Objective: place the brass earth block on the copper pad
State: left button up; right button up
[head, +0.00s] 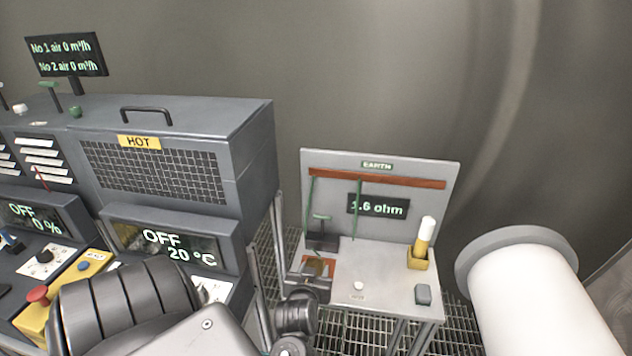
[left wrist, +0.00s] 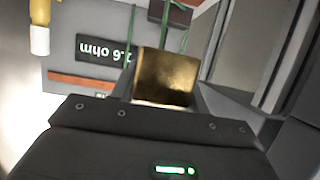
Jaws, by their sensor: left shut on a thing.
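My left gripper (head: 309,284) is at the near left corner of the earth stand in the head view. It is shut on the brass earth block (left wrist: 166,78), which shows golden between the fingers in the left wrist view. The copper pad (head: 332,262) is a brown-orange patch on the stand's top, partly covered by the gripper. The gripper and block are over or at the pad; I cannot tell whether the block touches it. My right gripper is not in view.
The earth stand's back panel (head: 430,183) carries a copper bar, green cables and a display reading 1.6 ohm. A dark clamp (head: 322,240) stands behind the pad. A white-and-yellow handle in a yellow holder (head: 418,258) stands to the right. A grey heater cabinet (head: 200,112) is left.

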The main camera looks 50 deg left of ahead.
pick_arm(q)
jog(key=f+x, duration=0.1)
jog(key=x, duration=0.4)
jog(key=s+f+x, duration=0.1)
jog(key=x, duration=0.4)
jog(key=s+a+f+x, duration=0.1)
jog(key=x, duration=0.4)
jog(key=shift+w+a, duration=0.1)
jog(key=shift+w, duration=0.05)
jog(key=shift+w+a+f, duration=0.25)
jog(key=shift+f, duration=0.25)
notch_tip(320, 180, down, 3)
jog(key=b, duration=0.3)
jog(key=shift+f, duration=0.15)
